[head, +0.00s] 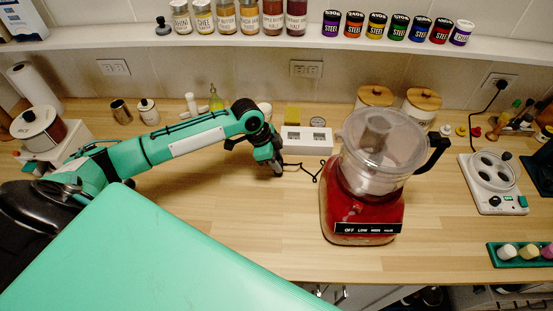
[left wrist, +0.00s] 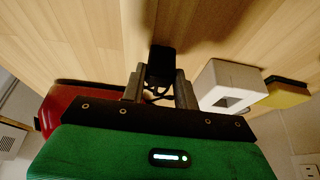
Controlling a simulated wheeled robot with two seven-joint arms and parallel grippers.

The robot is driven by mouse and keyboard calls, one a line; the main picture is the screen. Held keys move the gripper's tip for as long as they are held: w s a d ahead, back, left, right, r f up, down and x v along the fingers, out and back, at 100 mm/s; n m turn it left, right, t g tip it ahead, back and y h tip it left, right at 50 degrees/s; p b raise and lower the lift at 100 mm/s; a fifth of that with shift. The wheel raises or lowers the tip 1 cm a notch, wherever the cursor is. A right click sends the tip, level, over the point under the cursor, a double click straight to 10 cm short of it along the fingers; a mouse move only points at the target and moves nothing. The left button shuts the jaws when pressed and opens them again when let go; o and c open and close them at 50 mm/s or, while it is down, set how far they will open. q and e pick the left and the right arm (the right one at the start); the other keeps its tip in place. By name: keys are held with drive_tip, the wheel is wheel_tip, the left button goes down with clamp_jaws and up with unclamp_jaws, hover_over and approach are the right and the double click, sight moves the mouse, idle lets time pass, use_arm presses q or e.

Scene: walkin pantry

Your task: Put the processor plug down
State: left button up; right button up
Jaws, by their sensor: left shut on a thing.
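My left gripper (head: 277,169) points down over the wooden counter, left of the red food processor (head: 362,212). In the left wrist view its fingers (left wrist: 160,82) are shut on the black processor plug (left wrist: 161,61). In the head view the plug is largely hidden by the gripper. A dark cord (head: 309,167) runs in bends from near the gripper toward the processor. I cannot tell whether the plug touches the counter. My right gripper is not in view.
A white socket box (head: 307,148) stands just behind and right of my left gripper; it also shows in the left wrist view (left wrist: 222,84). Wooden-lidded canisters (head: 376,97) stand behind the processor. The counter in front of the gripper is clear.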

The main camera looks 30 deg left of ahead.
use_arm(q)
drive_tip(key=shift+f, duration=0.35)
drive_tip(key=shift+f, duration=0.2)
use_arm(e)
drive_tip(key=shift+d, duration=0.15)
use_arm(q)
drive_tip(key=o, duration=0.9)
drive_tip(key=shift+c, duration=0.2)
drive_tip(key=shift+o, duration=0.6)
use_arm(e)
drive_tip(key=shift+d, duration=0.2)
use_arm(q)
drive_tip(key=shift+r, duration=0.1)
drive_tip(key=b+v, duration=0.2)
drive_tip(key=v, duration=1)
drive_tip(key=shift+b, duration=0.35)
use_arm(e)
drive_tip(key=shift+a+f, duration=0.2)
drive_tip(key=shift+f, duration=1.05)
